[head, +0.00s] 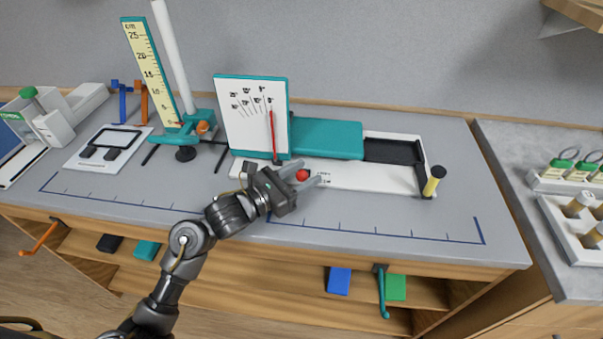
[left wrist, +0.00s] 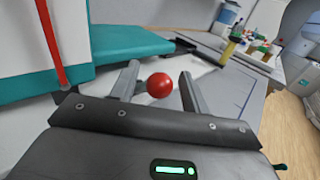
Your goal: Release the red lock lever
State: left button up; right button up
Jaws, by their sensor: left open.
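The red ball knob of the lock lever (head: 302,175) sits at the front of the white and teal instrument base. In the left wrist view the red knob (left wrist: 160,85) lies between the two open fingers, and no clear contact shows. My left gripper (head: 313,174) is open around the knob. The lever's stem is hidden. The instrument (head: 330,138) has a teal block on a white base, and a dial board (head: 240,110) with a red pointer (head: 272,130) stands at its left end. My right gripper is not in view.
The bench front, with a blue marked line (head: 390,235), is clear. Vial racks (head: 575,215) stand on the right bench.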

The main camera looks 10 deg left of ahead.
pick_arm(q)
grip_shut()
jog(key=shift+r, duration=0.1)
jog(key=shift+w+r+n+g+y+p, duration=0.3)
jog(key=shift+r+n+p, duration=0.1)
jog(key=shift+p, duration=0.65)
jog(key=n+g+p, duration=0.1)
jog(key=p, duration=0.1)
jog(key=w+r+n+g+y+p, duration=0.1)
jog(key=p, duration=0.1)
jog(key=shift+w+p, duration=0.25)
jog(key=shift+p, duration=0.15)
jog(key=shift+w+n+g+y+p, duration=0.45)
jog(key=shift+g+p, duration=0.25)
jog(key=shift+p, duration=0.2)
jog(key=shift+f+n+p, duration=0.1)
jog(key=shift+n+p, duration=0.15)
jog(key=shift+p, duration=0.05)
jog(key=shift+g, duration=0.3)
